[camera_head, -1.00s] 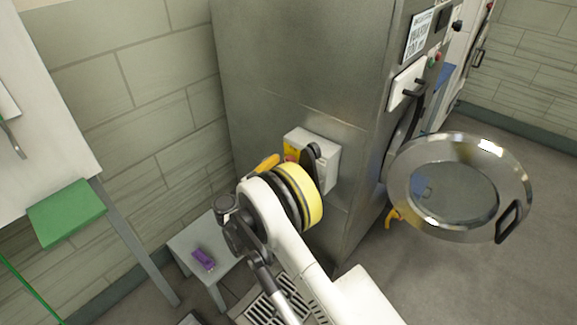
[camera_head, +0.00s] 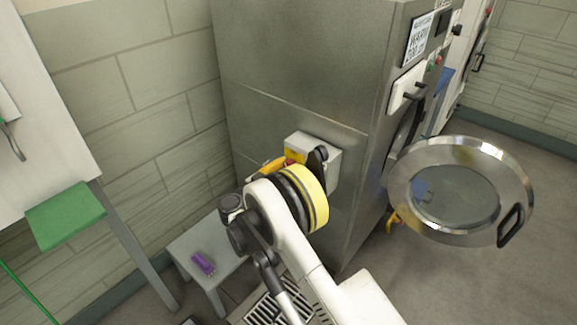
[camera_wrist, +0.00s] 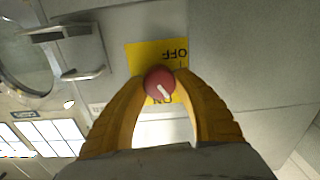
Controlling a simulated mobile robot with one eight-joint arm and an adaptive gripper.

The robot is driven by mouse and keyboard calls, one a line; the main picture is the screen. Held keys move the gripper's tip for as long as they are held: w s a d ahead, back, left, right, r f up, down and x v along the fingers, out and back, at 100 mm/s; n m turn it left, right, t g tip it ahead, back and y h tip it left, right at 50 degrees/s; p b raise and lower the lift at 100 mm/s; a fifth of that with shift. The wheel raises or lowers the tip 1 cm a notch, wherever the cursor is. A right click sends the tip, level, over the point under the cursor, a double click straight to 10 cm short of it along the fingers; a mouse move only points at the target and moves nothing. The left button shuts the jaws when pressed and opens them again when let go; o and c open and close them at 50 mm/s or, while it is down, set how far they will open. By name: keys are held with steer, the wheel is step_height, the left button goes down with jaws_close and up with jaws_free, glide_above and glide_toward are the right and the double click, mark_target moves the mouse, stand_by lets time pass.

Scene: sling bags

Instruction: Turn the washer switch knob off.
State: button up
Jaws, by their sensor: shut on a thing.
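The washer switch knob (camera_wrist: 158,83) is red with a white pointer mark. It sits on a yellow plate (camera_wrist: 143,57) with upside-down OFF lettering at its upper right and partly hidden lettering below it. My gripper (camera_wrist: 160,84) is shut on the knob, with one yellow finger on each side of it. In the head view the knob (camera_head: 290,161) is mostly hidden by my arm, on the grey switch box (camera_head: 327,150) on the washer's side. One yellow finger (camera_head: 273,165) shows beside it. The pointer slants in the wrist view.
The tall steel washer (camera_head: 290,70) has its round door (camera_head: 460,190) swung open at right. A small grey stool (camera_head: 208,245) with a purple item (camera_head: 202,263) stands at lower left. A table with a green pad (camera_head: 66,213) is at far left.

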steer(key=n, duration=0.6)
steer(key=shift+w, duration=0.1)
steer(key=n, duration=0.5)
steer(key=shift+f+n, duration=0.1)
steer(key=shift+n, duration=0.2)
stand_by(0.4)
steer(key=o, duration=1.2)
steer(key=shift+a, duration=0.1)
